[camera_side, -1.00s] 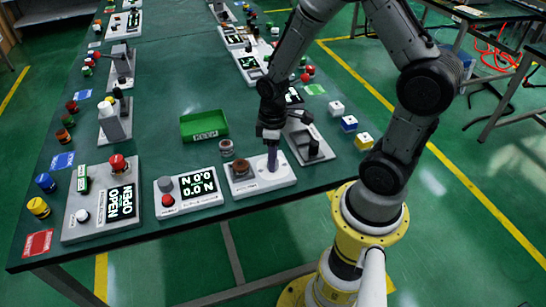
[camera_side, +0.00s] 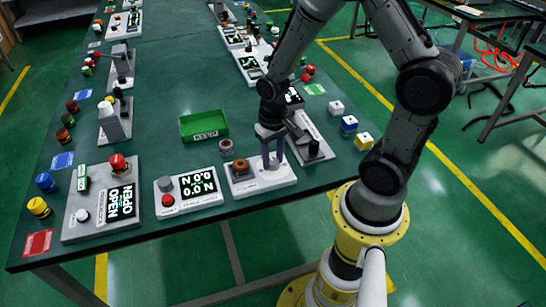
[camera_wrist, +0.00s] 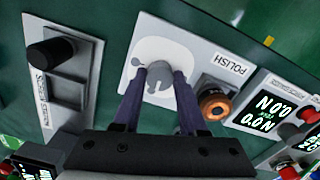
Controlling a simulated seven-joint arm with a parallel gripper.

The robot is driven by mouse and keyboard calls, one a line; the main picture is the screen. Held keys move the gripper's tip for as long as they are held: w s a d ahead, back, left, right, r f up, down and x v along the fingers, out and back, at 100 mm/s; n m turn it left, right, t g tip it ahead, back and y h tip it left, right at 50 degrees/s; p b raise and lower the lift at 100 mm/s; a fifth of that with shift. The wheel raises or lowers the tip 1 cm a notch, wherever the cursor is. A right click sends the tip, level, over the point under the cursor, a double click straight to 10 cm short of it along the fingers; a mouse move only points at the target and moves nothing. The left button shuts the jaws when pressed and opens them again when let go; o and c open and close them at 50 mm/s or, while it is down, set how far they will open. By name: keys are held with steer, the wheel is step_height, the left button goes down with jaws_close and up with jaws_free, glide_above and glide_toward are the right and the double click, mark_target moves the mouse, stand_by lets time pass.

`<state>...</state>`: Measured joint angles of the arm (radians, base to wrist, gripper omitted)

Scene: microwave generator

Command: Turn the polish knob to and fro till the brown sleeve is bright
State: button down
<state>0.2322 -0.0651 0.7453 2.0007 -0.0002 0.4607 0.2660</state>
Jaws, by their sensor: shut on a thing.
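The polish knob (camera_wrist: 160,88) is a grey knob on a pale round plate of the box labelled POLISH (camera_wrist: 150,28). My gripper (camera_wrist: 158,74) points down and its two purple-grey fingers are closed on the knob from both sides. In the side view my gripper (camera_side: 273,164) stands over the right part of the white polish box (camera_side: 270,184), and the fingers largely hide the knob. The brown sleeve (camera_wrist: 214,104) sits upright in a holder beside the knob, with an orange-brown rim. It also shows in the side view (camera_side: 241,166), left of my fingers.
A force display box (camera_side: 190,188) stands left of the polish box, and a larger box with a red button (camera_side: 118,162) lies further left. A green tray (camera_side: 204,136) is behind. A grey box with a black-knobbed lever (camera_side: 313,148) stands close on the right.

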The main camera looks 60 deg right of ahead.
mark_target(273, 161)
steer(key=shift+m, duration=0.5)
steer(key=shift+c, duration=2.2)
jaws_free()
steer(key=shift+r, duration=0.1)
step_height(273, 161, up, 14)
steer(key=shift+f, duration=0.2)
